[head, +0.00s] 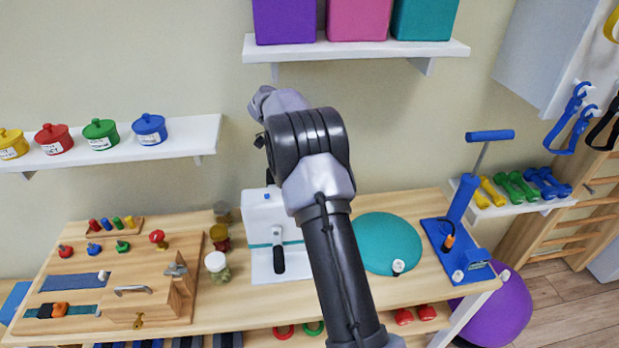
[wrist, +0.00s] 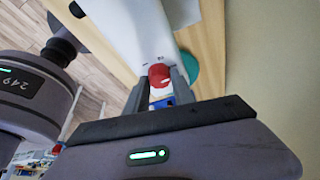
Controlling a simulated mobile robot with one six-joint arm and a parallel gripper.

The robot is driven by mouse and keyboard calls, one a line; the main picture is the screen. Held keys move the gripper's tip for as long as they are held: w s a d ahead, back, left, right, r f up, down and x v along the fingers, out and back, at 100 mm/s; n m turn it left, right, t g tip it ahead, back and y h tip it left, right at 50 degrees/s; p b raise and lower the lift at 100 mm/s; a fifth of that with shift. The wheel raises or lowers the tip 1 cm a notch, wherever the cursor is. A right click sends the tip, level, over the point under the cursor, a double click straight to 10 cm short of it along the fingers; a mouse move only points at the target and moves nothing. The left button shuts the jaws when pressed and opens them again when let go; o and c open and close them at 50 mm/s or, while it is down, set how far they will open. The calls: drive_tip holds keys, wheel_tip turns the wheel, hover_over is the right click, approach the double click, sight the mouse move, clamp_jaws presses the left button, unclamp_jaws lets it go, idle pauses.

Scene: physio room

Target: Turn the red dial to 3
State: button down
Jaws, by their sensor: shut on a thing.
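The red dial (wrist: 158,74) sits on a white housing (wrist: 135,35) in the wrist view. My gripper (wrist: 161,84) has its two fingers on either side of the dial and is shut on it. Small dark marks show on the white face beside the dial, too small to read. In the head view, a white box with a dark-handled lever (head: 264,222) stands on the bench, partly behind my arm. The dial and my fingers are hidden in the head view.
A wooden activity board (head: 100,290) is at the left of the bench, with small jars (head: 216,262) beside it. A teal dome cushion (head: 385,243) and a blue device (head: 455,250) are to the right. A shelf with bins (head: 355,50) hangs above.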

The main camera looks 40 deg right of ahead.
drive_tip(key=shift+m, duration=0.4)
drive_tip(key=c, duration=1.1)
unclamp_jaws()
drive_tip(key=shift+o, duration=0.2)
drive_tip(key=shift+r, duration=0.1)
drive_tip(key=p+v, duration=0.1)
drive_tip(key=v, duration=0.1)
drive_tip(key=shift+w+r+p, duration=0.2)
drive_tip(key=shift+r+p, duration=0.1)
drive_tip(key=shift+r, duration=0.1)
drive_tip(key=w+a+p, duration=0.4)
drive_tip(key=w+a, duration=0.1)
drive_tip(key=w+a+r+p, duration=0.1)
drive_tip(key=w+a+p, duration=0.1)
drive_tip(key=w+p, duration=0.1)
drive_tip(key=shift+a, duration=0.2)
drive_tip(key=shift+w+a+f+p, duration=0.2)
drive_tip(key=shift+a+p, duration=0.1)
drive_tip(key=shift+p, duration=0.9)
drive_tip(key=shift+w+a+f, duration=0.1)
drive_tip(key=shift+a+f, duration=0.15)
drive_tip(key=shift+f, duration=0.1)
